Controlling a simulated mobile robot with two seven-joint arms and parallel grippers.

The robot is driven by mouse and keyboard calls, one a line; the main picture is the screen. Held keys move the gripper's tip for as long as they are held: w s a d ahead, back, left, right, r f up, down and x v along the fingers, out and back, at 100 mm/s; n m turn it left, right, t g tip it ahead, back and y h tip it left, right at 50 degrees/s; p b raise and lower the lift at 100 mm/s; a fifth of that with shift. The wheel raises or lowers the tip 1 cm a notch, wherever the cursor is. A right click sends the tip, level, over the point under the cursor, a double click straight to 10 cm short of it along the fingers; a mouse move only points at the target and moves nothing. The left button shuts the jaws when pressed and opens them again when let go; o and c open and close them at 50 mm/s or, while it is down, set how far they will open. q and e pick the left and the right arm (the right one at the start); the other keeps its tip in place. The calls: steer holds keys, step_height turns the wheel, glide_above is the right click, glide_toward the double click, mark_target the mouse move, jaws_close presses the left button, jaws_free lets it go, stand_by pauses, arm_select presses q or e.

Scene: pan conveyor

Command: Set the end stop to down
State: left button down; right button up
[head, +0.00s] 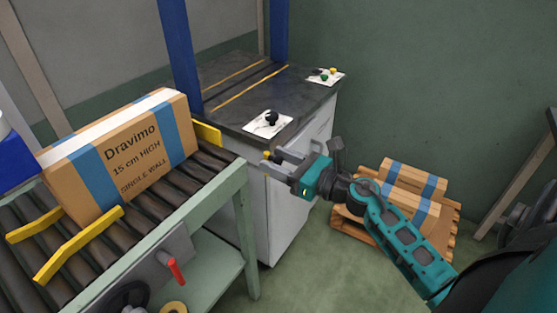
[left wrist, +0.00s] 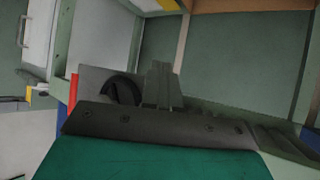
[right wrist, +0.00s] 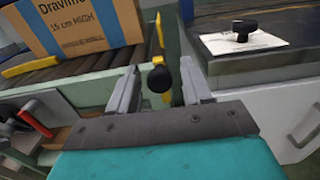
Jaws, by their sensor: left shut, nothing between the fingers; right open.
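The yellow end stop (head: 207,133) stands raised above the rollers at the far end of the conveyor; it also shows in the right wrist view (right wrist: 159,30). A black ball knob (right wrist: 160,78) shows between the fingers of my right gripper (right wrist: 158,88) in that view. The right gripper (head: 272,163) is open beside the conveyor's end, in front of the cabinet. I cannot tell whether its fingers touch the knob. My left gripper (left wrist: 161,82) is shut and empty near a black wheel (left wrist: 122,90) under the conveyor side.
A Dravimo carton (head: 125,155) lies on the rollers between yellow guides (head: 75,245). A red handle (head: 175,270) sticks out of the conveyor side. A cabinet (head: 300,170) carries two white control plates, one with a black knob (head: 271,117). A pallet (head: 375,245) with cartons stands behind.

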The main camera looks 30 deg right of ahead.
jaws_close()
stand_by(0.5)
steer(key=shift+w+m, duration=0.1)
steer(key=shift+m, duration=0.2)
steer(key=m, duration=0.1)
steer(key=d+m+p, duration=0.1)
steer(key=shift+w+d+m, duration=0.1)
steer(key=shift+w+m, duration=0.1)
steer(key=shift+m, duration=0.2)
steer(key=shift+w+d+f+m+p, duration=0.2)
steer(key=shift+d+f+m+p, duration=0.45)
steer(key=shift+m, duration=1.6)
steer(key=shift+w+d+f+m+p, duration=0.35)
steer(key=shift+f+m, duration=0.5)
steer(key=shift+m, duration=1.45)
steer(key=shift+w+d+f+m+p, duration=0.1)
steer(key=shift+d+f+m+p, duration=0.55)
steer(key=shift+m, duration=1.6)
steer(key=shift+f, duration=0.1)
